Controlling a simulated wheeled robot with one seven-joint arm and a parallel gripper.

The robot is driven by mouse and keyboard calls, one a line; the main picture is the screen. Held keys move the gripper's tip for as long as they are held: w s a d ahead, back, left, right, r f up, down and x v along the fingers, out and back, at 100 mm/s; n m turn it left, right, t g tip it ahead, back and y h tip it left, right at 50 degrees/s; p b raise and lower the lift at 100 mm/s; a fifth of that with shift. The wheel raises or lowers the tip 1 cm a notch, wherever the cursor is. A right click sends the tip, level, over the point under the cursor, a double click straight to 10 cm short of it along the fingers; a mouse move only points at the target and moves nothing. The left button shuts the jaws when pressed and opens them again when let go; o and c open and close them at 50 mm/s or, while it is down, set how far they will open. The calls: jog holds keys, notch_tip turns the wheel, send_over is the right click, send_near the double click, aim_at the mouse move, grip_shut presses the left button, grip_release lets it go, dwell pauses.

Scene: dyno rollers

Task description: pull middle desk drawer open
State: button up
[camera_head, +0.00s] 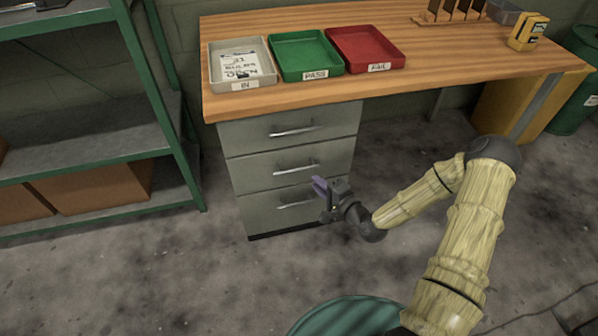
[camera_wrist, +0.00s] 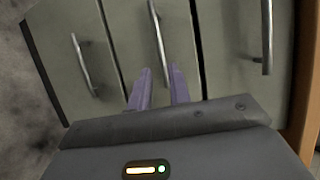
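The desk's drawer unit has three stacked grey drawers, all closed flush. The middle drawer (camera_head: 250,172) has a silver bar handle (camera_head: 297,168). In the wrist view, which is turned sideways, the middle drawer's handle (camera_wrist: 158,40) lies just beyond my fingertips. My gripper (camera_head: 318,186) is in front of the drawer unit, a little below and right of the middle handle in the head view. In the wrist view its two purple fingers (camera_wrist: 160,70) are apart, with nothing visible between them. The fingers appear short of the handle; the exact distance is unclear.
The top drawer's handle (camera_head: 293,131) and the bottom drawer's handle (camera_head: 294,205) are close above and below. The wooden desktop (camera_head: 300,92) overhangs the drawers. A green shelf (camera_head: 90,160) stands left. A round green object (camera_head: 345,318) is at the bottom. Floor before the drawers is clear.

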aim_at(299, 170)
jog(key=b+x, duration=0.2)
jog(key=x, duration=0.8)
jog(key=shift+w+b, duration=0.15)
jog(key=shift+b, duration=0.15)
jog(key=shift+a, duration=0.15)
grip_shut()
